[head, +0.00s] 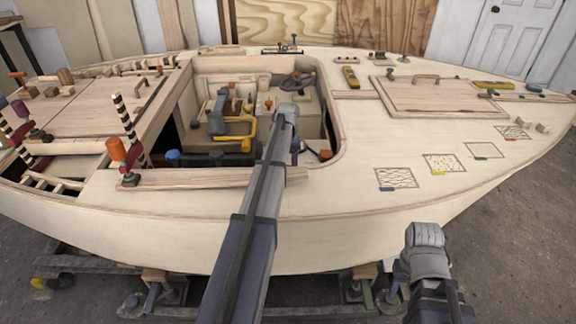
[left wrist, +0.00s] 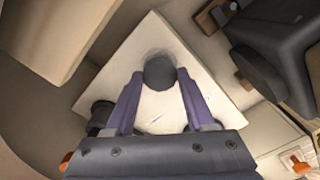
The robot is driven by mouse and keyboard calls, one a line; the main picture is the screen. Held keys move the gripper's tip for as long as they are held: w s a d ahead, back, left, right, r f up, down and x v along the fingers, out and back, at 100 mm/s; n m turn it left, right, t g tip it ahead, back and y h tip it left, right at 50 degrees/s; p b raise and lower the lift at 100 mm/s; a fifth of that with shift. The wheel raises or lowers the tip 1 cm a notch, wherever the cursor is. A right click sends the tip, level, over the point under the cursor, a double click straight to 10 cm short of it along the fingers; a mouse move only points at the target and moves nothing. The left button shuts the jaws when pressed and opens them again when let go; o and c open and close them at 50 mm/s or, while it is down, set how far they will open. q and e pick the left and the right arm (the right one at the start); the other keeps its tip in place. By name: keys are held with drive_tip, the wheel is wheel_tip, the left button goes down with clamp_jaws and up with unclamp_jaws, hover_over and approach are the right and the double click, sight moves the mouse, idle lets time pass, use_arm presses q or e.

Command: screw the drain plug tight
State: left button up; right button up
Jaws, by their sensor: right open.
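In the left wrist view a dark round knob, which looks like the drain plug (left wrist: 160,73), sits on a pale square plate (left wrist: 205,87). The two purple fingers of my left gripper (left wrist: 160,80) lie on either side of the plug, with no clear gap to it. In the head view my left arm reaches down into the cockpit, and the plug and fingertips cannot be made out there. My right gripper (head: 425,236) is open and empty, in front of the hull at the lower right. How far the plug is screwed in cannot be seen.
A wooden hatch (head: 440,97) and marked squares lie on the right deck. In the left wrist view a dark bulky object (left wrist: 275,45) stands close at right.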

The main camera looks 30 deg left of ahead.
use_arm(q)
drive_tip(key=o, duration=0.4)
drive_tip(key=shift+r, duration=0.1)
wheel_tip(320, 180, up, 8)
drive_tip(key=p, duration=0.8)
drive_tip(key=shift+f, duration=0.2)
